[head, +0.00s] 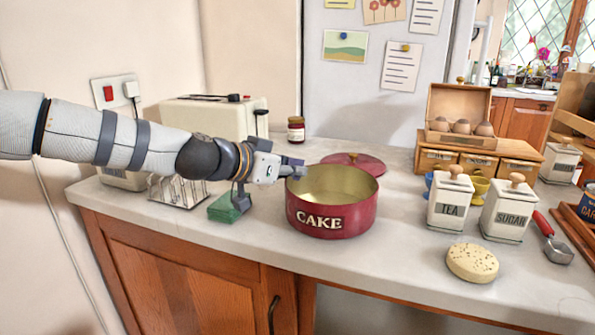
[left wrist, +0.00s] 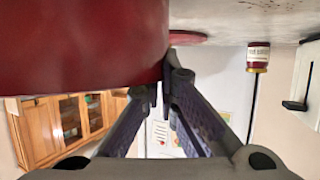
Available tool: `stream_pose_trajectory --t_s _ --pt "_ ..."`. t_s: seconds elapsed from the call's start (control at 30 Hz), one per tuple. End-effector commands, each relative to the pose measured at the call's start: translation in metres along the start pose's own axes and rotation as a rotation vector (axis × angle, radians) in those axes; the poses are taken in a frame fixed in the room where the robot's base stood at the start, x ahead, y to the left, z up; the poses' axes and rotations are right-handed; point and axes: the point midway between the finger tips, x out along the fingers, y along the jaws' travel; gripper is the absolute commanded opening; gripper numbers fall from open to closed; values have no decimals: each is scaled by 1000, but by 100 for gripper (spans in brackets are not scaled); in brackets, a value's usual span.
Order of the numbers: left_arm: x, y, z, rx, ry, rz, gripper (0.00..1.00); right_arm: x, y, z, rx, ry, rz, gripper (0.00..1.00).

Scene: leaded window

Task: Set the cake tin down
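The red cake tin (head: 332,215), marked CAKE, is upright and open-topped over the middle of the counter. Its base looks level with the worktop; I cannot tell whether a small gap lies beneath it. My left gripper (head: 292,171) is at the tin's left rim. In the left wrist view, the tin's red wall (left wrist: 80,45) fills the upper left. The fingers of my left gripper (left wrist: 160,90) come close together at the rim, one partly hidden behind the wall, and look shut on it. A red lid (head: 357,161) lies behind the tin. My right gripper is not in view.
White TEA (head: 450,202) and SUGAR (head: 506,216) canisters stand to the right. A speckled round disc (head: 472,263) lies at the front right. A green block (head: 224,208), toast rack (head: 178,192), toaster (head: 213,117) and jar (head: 296,130) are left or behind. Bare counter (head: 400,235) lies right of the tin.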

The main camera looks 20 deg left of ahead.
Motion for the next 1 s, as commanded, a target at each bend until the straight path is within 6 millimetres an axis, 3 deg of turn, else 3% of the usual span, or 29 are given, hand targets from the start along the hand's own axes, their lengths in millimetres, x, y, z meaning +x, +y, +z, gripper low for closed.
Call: stream_pose_trajectory --t_s 0.03,0.1,0.47,0.87,1.0 --pt "-1 0 -2 1 2 -1 9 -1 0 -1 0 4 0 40" --pt "-1 0 -2 1 2 -1 24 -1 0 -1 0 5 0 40" --pt "-7 0 -5 3 6 -2 25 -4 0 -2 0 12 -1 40" --pt "-101 1 -16 8 25 -5 25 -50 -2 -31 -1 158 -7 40" --pt "-115 0 -6 4 8 -2 25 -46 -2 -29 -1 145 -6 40"
